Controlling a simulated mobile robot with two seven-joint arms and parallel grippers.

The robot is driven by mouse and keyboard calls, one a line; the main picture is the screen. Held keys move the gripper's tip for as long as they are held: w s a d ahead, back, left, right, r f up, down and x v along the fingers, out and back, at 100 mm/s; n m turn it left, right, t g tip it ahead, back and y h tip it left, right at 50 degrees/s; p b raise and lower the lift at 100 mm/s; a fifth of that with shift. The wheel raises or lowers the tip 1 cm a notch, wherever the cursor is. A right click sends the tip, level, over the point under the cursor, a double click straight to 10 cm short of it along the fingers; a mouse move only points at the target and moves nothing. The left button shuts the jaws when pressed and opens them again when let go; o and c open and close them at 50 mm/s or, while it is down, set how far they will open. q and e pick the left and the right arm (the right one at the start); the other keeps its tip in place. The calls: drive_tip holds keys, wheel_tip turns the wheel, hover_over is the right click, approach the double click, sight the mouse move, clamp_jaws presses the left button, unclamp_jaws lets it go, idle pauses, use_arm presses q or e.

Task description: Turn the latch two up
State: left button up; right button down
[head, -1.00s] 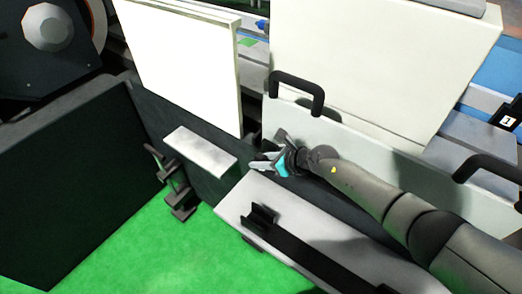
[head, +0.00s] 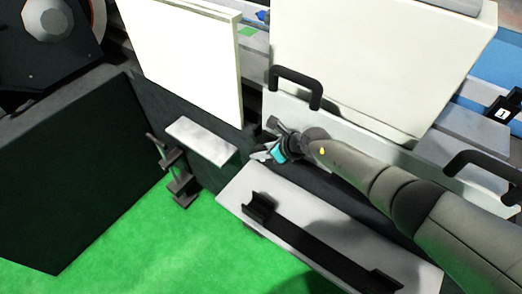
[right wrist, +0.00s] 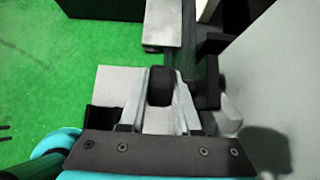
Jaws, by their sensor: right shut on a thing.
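My right gripper (head: 262,154) reaches in from the right, low in front of the light grey door panel with black handles. In the right wrist view its two fingers (right wrist: 160,95) are shut on a dark, rounded latch piece (right wrist: 160,86). In the head view the gripper hides most of that latch. A further black latch-like part (right wrist: 208,72) stands just right of the fingers in the wrist view. My left gripper is not in view.
A black handle (head: 296,78) sits above the gripper, another handle (head: 485,165) at the right. A light grey ledge (head: 235,195) with a black bar (head: 320,240) lies below. A white panel (head: 185,55) stands to the left. Green floor (head: 150,245) is open at lower left.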

drive_tip(key=c, duration=0.9)
unclamp_jaws()
drive_tip(key=shift+s+d+r, duration=0.1)
drive_tip(key=shift+d+r, duration=0.05)
drive_tip(key=shift+r, duration=0.1)
drive_tip(key=p+v, duration=0.6)
drive_tip(key=v, duration=0.8)
drive_tip(key=shift+s+d, duration=0.25)
